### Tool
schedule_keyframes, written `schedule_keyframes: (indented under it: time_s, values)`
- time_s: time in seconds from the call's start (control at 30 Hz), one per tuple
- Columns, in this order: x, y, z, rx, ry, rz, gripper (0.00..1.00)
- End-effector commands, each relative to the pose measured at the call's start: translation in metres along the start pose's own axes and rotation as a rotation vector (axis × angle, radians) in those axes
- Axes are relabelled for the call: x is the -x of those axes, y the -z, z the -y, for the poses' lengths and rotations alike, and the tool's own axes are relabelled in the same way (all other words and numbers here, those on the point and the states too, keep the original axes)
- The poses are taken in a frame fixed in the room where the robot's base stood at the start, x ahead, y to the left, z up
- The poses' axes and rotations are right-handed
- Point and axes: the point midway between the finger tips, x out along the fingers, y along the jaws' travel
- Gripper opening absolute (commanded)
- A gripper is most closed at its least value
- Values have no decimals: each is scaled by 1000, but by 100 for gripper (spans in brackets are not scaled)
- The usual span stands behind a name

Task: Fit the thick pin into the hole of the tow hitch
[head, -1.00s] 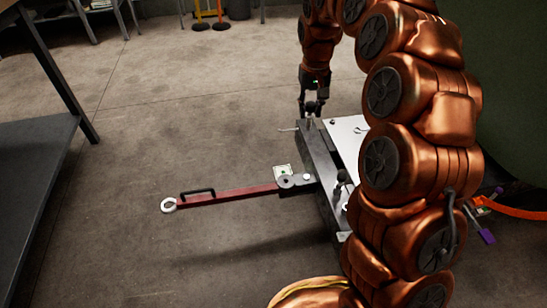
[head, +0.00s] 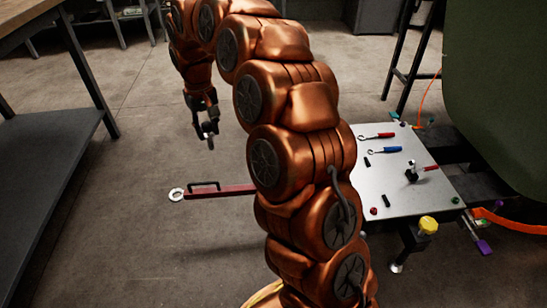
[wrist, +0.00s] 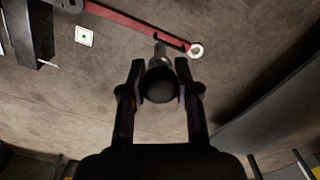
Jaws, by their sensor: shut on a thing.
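My gripper (head: 207,130) is shut on a thick pin (wrist: 161,84) and holds it in the air, left of my arm in the head view. In the wrist view the pin's dark round head sits between the fingers, with its grey shank pointing away toward the floor. A red tow bar (head: 232,190) with a black handle ends in a pale ring (head: 176,195). The ring also shows in the wrist view (wrist: 196,50), just right of the pin's shank. The bar's other end, where it meets the dark hitch, is hidden behind my arm in the head view. The hitch's hole is not visible.
A white-topped cart (head: 400,185) with small tools and a yellow knob (head: 428,225) stands at right. A dark-shelved workbench (head: 50,150) is at left. A small pale square (wrist: 84,36) lies near the bar. The floor under my gripper is open.

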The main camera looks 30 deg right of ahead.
Motion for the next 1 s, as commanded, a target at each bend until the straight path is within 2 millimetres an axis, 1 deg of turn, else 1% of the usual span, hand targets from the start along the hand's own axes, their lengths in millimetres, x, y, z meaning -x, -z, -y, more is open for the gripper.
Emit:
schedule_keyframes:
  time_s: [0.17, 0.43, 0.63, 0.8, 0.9, 1.0]
  values:
    - [-32, 6, -36, 70, -4, 4, 0]
    - [-91, 10, -108, 233, -5, 3, 0]
    - [-135, 3, -163, 351, -5, 2, 0]
    - [-172, -8, -208, 446, -3, 3, 0]
    - [-190, -16, -230, 496, -4, 2, 0]
    - [-204, -23, -246, 535, -2, 3, 0]
